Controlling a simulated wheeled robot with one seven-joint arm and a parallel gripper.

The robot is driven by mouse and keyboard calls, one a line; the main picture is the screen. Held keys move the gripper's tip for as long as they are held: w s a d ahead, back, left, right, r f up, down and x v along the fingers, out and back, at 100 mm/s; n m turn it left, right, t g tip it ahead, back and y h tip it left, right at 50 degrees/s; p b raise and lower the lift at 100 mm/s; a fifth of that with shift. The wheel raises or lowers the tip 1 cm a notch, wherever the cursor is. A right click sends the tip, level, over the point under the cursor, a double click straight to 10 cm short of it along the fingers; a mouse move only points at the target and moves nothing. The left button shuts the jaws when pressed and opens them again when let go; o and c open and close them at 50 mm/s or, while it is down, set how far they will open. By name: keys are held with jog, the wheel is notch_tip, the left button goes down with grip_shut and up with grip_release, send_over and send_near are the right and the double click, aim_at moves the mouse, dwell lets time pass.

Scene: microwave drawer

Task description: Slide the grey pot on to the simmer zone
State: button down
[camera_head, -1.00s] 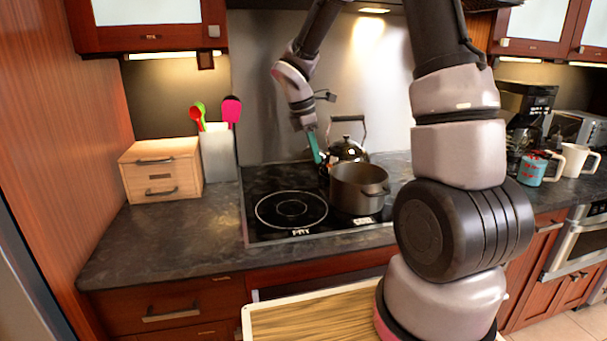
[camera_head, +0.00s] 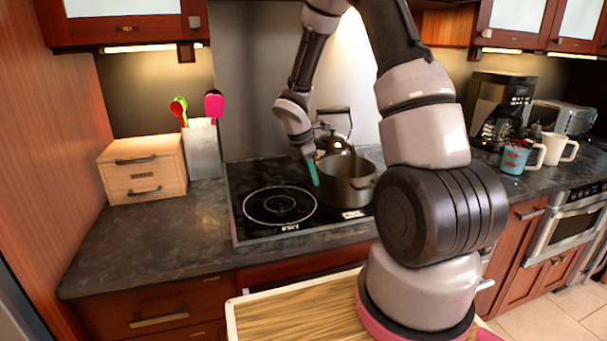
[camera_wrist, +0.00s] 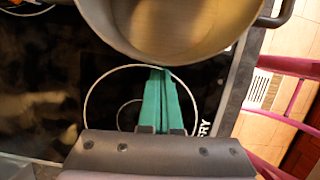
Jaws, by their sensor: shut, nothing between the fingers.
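The grey pot (camera_head: 348,190) is upright on the right front part of the black cooktop, right of the ring marked FRY (camera_head: 279,206). A partly readable label (camera_head: 355,214) lies just in front of the pot; I can read no simmer marking. My gripper (camera_head: 315,183) points down at the pot's left side, with its teal fingers shut and empty. In the wrist view the pot (camera_wrist: 190,35) fills the top, and the fingertips (camera_wrist: 160,72) meet its near edge over the FRY ring. I cannot tell whether they touch it.
A dark kettle (camera_head: 334,143) stands behind the pot. A utensil holder (camera_head: 202,150) and a wooden drawer box (camera_head: 143,168) stand left of the cooktop. Mugs (camera_head: 514,158) and a coffee maker (camera_head: 500,105) are at the right. The FRY ring is clear of cookware.

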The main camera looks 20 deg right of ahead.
aim_at(365, 167)
jog(key=shift+d, duration=0.45)
jog(key=d, duration=1.1)
jog(key=w+d, duration=0.1)
jog(key=d, duration=0.5)
jog(key=shift+w+d, duration=0.1)
